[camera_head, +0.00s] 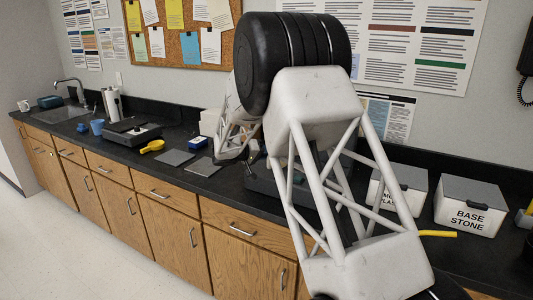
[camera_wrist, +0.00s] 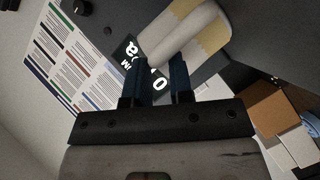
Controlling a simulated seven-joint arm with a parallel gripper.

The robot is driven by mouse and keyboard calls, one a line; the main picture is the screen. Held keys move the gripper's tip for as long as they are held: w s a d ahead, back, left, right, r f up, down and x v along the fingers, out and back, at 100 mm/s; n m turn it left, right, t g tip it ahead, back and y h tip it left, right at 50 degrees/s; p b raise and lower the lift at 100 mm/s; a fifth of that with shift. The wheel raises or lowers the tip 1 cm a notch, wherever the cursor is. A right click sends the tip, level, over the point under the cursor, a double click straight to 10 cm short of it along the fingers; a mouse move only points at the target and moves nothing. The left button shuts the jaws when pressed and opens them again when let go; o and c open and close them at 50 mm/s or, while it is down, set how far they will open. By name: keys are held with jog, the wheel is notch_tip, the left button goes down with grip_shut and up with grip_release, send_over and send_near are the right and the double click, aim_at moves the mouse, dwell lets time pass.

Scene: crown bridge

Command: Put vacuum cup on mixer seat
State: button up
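In the wrist view, the two dark blue fingers of my gripper (camera_wrist: 177,66) reach toward a pale object with tan sides and a light, rounded bar across it (camera_wrist: 190,30). It may be the vacuum cup, but only part shows. The fingertips meet or overlap the bar, with a narrow gap between the fingers; I cannot tell whether they grip it. Behind it is a dark grey unit with glowing white lettering (camera_wrist: 140,62), apparently the mixer. In the head view my arm hides my gripper, the cup and most of a grey unit (camera_head: 262,181). The mixer seat cannot be made out.
Two white boxes with grey lids stand right on the black counter, one labelled BASE STONE (camera_head: 470,216), the other partly hidden (camera_head: 405,195). Left are grey plates (camera_head: 175,157), a yellow scoop-like item (camera_head: 152,146), a dark device (camera_head: 132,133) and a sink (camera_head: 62,113). A poster wall stands behind.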

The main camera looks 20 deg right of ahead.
jog(key=o, duration=0.3)
jog(key=shift+o, duration=0.2)
jog(key=shift+r, duration=0.1)
jog(key=v, duration=1.2)
jog(key=shift+r, duration=0.1)
dwell(0.5)
jog(key=s+d+r+n+g+y, duration=0.1)
jog(key=s+d+r+y, duration=0.25)
jog(key=s, duration=0.95)
jog(key=s+d+r+g+y, duration=0.2)
jog(key=s+d+r+y, duration=0.15)
jog(key=s, duration=0.95)
jog(key=s+a+f+n+t+y, duration=0.1)
jog(key=s+y, duration=0.3)
jog(key=s, duration=1.2)
jog(key=s+a+f+n+t+y, duration=0.1)
jog(key=s+a+f+y, duration=0.1)
jog(key=s, duration=1.3)
jog(key=shift+s+a+n+y, duration=0.4)
jog(key=shift+a+y, duration=0.5)
jog(key=shift+a, duration=0.15)
